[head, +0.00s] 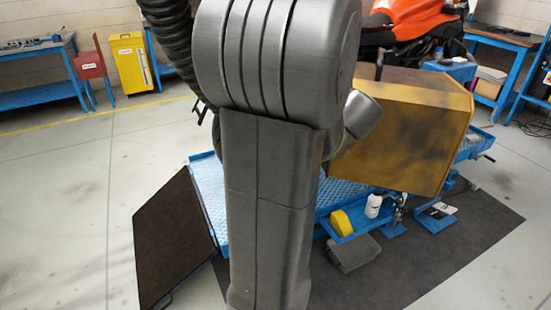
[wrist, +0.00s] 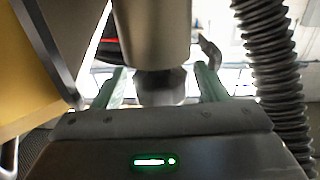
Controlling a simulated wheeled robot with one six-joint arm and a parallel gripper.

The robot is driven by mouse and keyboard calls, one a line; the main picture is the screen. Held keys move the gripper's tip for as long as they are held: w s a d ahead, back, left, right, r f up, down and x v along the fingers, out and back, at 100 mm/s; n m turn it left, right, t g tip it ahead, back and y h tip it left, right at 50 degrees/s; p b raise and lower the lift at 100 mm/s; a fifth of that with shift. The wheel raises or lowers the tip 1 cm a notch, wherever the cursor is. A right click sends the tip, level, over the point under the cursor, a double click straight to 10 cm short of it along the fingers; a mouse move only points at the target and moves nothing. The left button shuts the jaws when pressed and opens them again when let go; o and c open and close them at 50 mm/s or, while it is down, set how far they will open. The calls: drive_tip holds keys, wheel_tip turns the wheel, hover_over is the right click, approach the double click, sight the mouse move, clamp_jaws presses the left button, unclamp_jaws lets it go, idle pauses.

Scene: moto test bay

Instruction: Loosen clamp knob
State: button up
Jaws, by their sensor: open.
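In the wrist view, my gripper (wrist: 160,77) has its two pale green fingers spread apart. A dark grey rounded piece (wrist: 160,88), which looks like the clamp knob, shows between the fingers, below a wide grey cylinder (wrist: 152,35). A gap shows on each side of it, so the fingers do not appear to touch it. A small curved hook-like part (wrist: 211,50) shows to the right of the cylinder. In the head view my arm covers the middle; the fingers and the knob cannot be made out there.
A yellow-brown box-like panel (head: 405,135) stands right of my arm, below an orange motorcycle (head: 415,18). A blue lift platform (head: 208,190) lies behind my arm. A ribbed black hose (head: 172,40) hangs close at upper left. A dark sloping plate (head: 172,238) stands at left. Left floor is open.

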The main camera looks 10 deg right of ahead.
drive_tip(key=shift+f+m+h+b, duration=0.2)
drive_tip(key=shift+m+h+b, duration=1.4)
drive_tip(key=shift+b, duration=2.65)
drive_tip(key=shift+f+m+h+b, duration=0.15)
drive_tip(key=shift+m+h+b, duration=0.75)
drive_tip(key=shift+h+b, duration=2.4)
drive_tip(key=y+b, duration=0.1)
drive_tip(key=b, duration=0.2)
drive_tip(key=shift+m+h+b, duration=0.5)
drive_tip(key=shift+m+b, duration=0.2)
drive_tip(key=shift+b, duration=0.15)
drive_tip(key=shift+r+m+g+h, duration=0.25)
drive_tip(key=shift+m+g+h, duration=0.3)
drive_tip(key=shift+h, duration=0.35)
drive_tip(key=m+h+p, duration=0.1)
drive_tip(key=m+g+h+p, duration=0.1)
drive_tip(key=p, duration=0.1)
drive_tip(key=shift+r+h, duration=0.3)
drive_tip(key=shift+r, duration=0.05)
drive_tip(key=m+g+h+p, duration=0.1)
drive_tip(key=p, duration=0.2)
drive_tip(key=m+g+h+p, duration=0.1)
drive_tip(key=p, duration=0.3)
drive_tip(key=shift+g+h, duration=0.25)
drive_tip(key=shift+h, duration=0.15)
